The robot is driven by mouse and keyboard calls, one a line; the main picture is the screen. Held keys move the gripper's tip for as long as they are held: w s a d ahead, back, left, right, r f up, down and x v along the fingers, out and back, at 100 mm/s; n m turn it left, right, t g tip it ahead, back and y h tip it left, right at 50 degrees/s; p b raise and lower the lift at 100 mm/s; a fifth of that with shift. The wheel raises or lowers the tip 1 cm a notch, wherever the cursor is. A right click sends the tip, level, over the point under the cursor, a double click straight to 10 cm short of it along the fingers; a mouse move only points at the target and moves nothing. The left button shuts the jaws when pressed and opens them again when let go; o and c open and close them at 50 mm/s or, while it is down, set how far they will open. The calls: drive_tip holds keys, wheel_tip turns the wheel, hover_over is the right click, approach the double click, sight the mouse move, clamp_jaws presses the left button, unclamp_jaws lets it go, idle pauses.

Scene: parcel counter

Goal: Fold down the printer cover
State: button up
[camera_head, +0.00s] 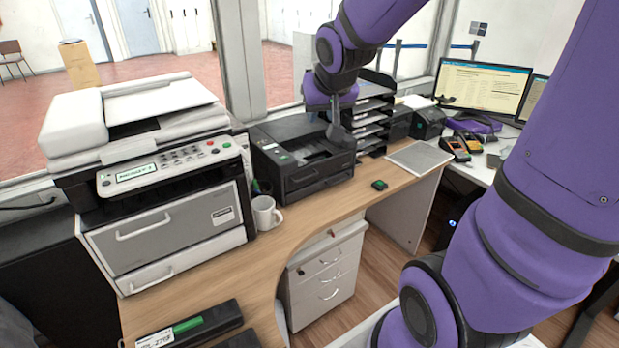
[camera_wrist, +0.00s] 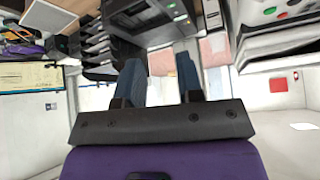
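The black printer (camera_head: 285,172) stands on the wooden counter, right of the large copier. Its top shows a recess with a light piece inside; I cannot clearly make out a separate raised cover. The black printer also shows at the top of the wrist view (camera_wrist: 150,25). My gripper (camera_head: 342,134) points down over the right part of the printer in the head view; I cannot tell whether it touches. In the wrist view my gripper's two fingers (camera_wrist: 161,78) are apart with nothing between them.
The large white and grey copier (camera_head: 165,235) fills the left. A white mug (camera_head: 266,214) stands between the machines. Black paper trays (camera_head: 372,118) stand behind my gripper.

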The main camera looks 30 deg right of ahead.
drive_tip(key=w+d+f+m, duration=0.2)
drive_tip(key=w+d+f, duration=0.2)
drive_tip(key=w+f, duration=0.45)
drive_tip(key=m+t+y, duration=0.3)
drive_tip(key=m+t, duration=0.2)
approach(309, 177)
drive_tip(key=s+a+r, duration=0.1)
drive_tip(key=a+r, duration=0.2)
drive_tip(key=r, duration=0.2)
wheel_tip(309, 177, down, 8)
drive_tip(key=d+m+t, duration=0.3)
drive_tip(key=m+t, duration=0.1)
drive_tip(key=m, duration=0.3)
drive_tip(key=shift+h, duration=0.3)
drive_tip(key=w, duration=0.3)
drive_tip(key=w+f, duration=0.1)
drive_tip(key=w, duration=0.2)
drive_tip(key=w+f, duration=0.1)
drive_tip(key=w, duration=0.3)
drive_tip(key=shift+a+f, duration=0.15)
drive_tip(key=shift+a, duration=0.15)
drive_tip(key=shift+c, duration=0.5)
clamp_jaws()
